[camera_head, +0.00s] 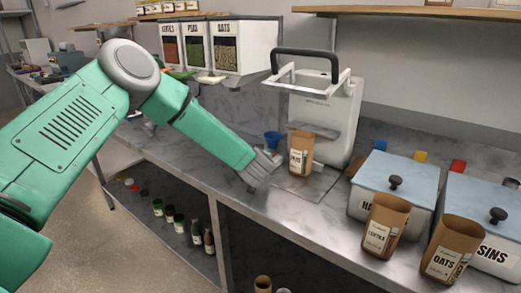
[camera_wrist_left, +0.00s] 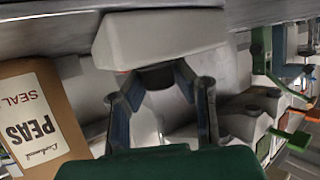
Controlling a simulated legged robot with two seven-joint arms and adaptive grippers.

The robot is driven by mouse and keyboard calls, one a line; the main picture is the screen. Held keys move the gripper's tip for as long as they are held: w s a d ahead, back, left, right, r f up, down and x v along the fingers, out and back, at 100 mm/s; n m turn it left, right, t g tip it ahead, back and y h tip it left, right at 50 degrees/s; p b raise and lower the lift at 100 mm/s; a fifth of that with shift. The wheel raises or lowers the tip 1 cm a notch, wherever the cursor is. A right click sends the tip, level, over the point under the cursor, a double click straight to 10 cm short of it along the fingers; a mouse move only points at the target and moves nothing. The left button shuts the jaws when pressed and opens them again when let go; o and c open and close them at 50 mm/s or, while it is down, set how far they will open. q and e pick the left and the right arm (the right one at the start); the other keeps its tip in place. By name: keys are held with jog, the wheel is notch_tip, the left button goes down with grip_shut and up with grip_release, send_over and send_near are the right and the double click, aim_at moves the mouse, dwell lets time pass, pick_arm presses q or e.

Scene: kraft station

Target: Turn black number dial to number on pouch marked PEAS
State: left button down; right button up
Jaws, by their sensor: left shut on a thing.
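My left gripper (camera_head: 262,170) is low at the front left of a white sealing machine (camera_head: 335,118) with a black handle. In the left wrist view my left gripper (camera_wrist_left: 158,78) has its two fingers closed around a dark round dial (camera_wrist_left: 156,76) below a pale block-shaped part. The dial's numbers cannot be read, and the dial is hidden in the head view. The brown PEAS pouch (camera_wrist_left: 50,105) stands beside the gripper; its label reads PEAS and SEAL, with the number cut off. It also shows upright in the head view (camera_head: 301,153). My right gripper is not in view.
Brown pouches (camera_head: 383,226) (camera_head: 448,250), one marked OATS, stand at the right before lidded bins (camera_head: 398,174). Labelled food bins (camera_head: 244,48) are at the back. The counter left of the gripper is mostly clear.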

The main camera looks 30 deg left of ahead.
pick_arm(q)
jog(key=shift+s+d+f+n+g+y+p, duration=0.1)
jog(key=shift+n+g+y+p, duration=0.3)
jog(key=shift+n+y, duration=0.2)
jog(key=shift+s+f+n+g+y+p, duration=0.1)
jog(key=shift+n+g+y+p, duration=0.2)
jog(key=shift+n+g+y, duration=0.25)
jog(key=shift+f+n+g+y+p, duration=0.15)
jog(key=shift+n+g+y+p, duration=0.2)
jog(key=shift+n+g+y, duration=0.55)
jog(key=shift+d+f+n, duration=0.1)
jog(key=shift+n, duration=0.25)
jog(key=c, duration=1.3)
grip_release()
jog(key=shift+o, duration=0.2)
jog(key=shift+r, duration=0.2)
jog(key=shift+w+r, duration=0.1)
jog(key=shift+r, duration=0.1)
jog(key=v, duration=1.1)
jog(key=shift+d+r, duration=0.1)
jog(key=shift+d, duration=0.3)
